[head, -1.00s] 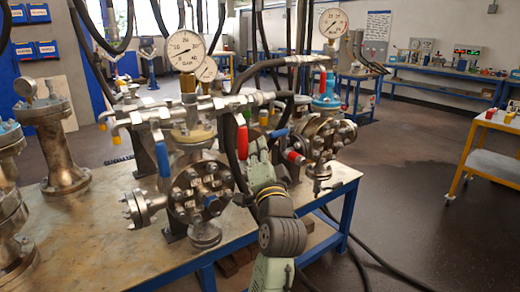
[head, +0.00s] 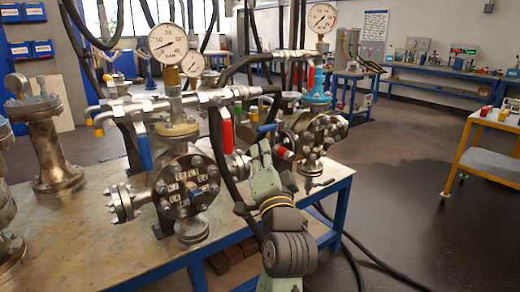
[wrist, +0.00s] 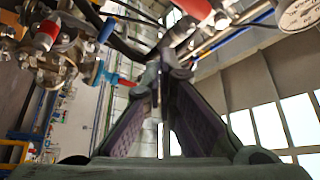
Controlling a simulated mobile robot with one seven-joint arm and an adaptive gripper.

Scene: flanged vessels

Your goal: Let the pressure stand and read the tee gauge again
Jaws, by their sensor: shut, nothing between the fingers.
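A large round white dial gauge (head: 168,43) stands upright on the tee of the silver valve manifold (head: 180,103), above the left flanged vessel (head: 188,188). Its dial faces me with a dark needle, but the figures are too small for a sure reading. A blue lever (head: 145,152) and a red lever (head: 227,132) hang from the manifold. In the head view my arm reaches up beside the vessel and hides my gripper's tips. In the wrist view my gripper (wrist: 160,72) has its fingers together and empty. Part of a white dial (wrist: 300,12) shows there at top right.
A second gauge (head: 322,17) stands over the right vessel (head: 320,132), and a smaller dial (head: 193,62) sits behind the manifold. A yellow cart (head: 484,162) stands at right. The floor between is mostly clear.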

